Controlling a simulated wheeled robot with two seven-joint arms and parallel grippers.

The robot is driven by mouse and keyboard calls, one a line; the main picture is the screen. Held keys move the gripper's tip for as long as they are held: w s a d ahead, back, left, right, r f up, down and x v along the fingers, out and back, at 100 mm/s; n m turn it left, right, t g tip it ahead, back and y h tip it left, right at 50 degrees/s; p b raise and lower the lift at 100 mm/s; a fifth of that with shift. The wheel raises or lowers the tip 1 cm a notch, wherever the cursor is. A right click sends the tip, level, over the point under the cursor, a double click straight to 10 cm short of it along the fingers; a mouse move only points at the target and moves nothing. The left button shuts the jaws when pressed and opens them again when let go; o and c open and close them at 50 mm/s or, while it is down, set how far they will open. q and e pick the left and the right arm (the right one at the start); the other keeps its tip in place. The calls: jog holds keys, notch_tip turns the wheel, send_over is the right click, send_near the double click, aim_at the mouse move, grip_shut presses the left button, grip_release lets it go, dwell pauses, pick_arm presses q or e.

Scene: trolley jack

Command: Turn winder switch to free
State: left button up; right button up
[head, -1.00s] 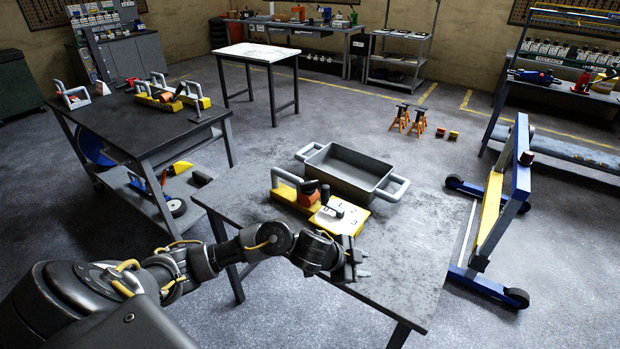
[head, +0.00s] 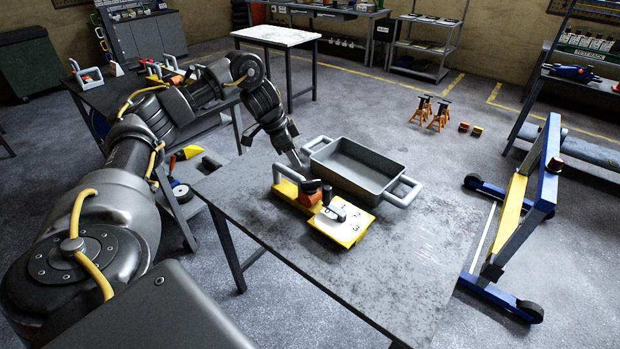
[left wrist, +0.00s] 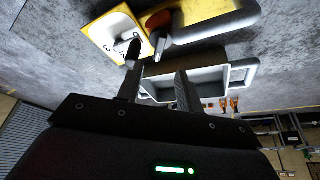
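The winder (head: 291,193) lies on the near grey table, with a yellow base, a grey handle and an orange part. Its pale plate (head: 350,233) carries the numbers 1, 2 and 3. The switch (head: 336,215), a grey lever, sits on this plate; I cannot tell which setting it points to. The switch also shows in the left wrist view (left wrist: 123,50), just past one fingertip. My left gripper (head: 299,163) points down at the far side of the winder, near the tray's left end. Its fingers (left wrist: 158,82) are apart with nothing between them. My right gripper is not in view.
A grey tray (head: 365,168) with two handles stands right behind the winder. The table's front and right part (head: 400,260) is clear. A blue and yellow wheeled frame (head: 530,190) stands at the right. Another table (head: 95,92) is at the left, partly behind my arm.

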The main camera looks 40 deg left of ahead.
aim_at(309, 181)
pick_arm(q)
jog(key=x, duration=1)
jog(key=shift+w+d+f, duration=0.1)
jog(key=shift+w+f, duration=0.05)
jog(key=shift+f, duration=0.15)
grip_shut()
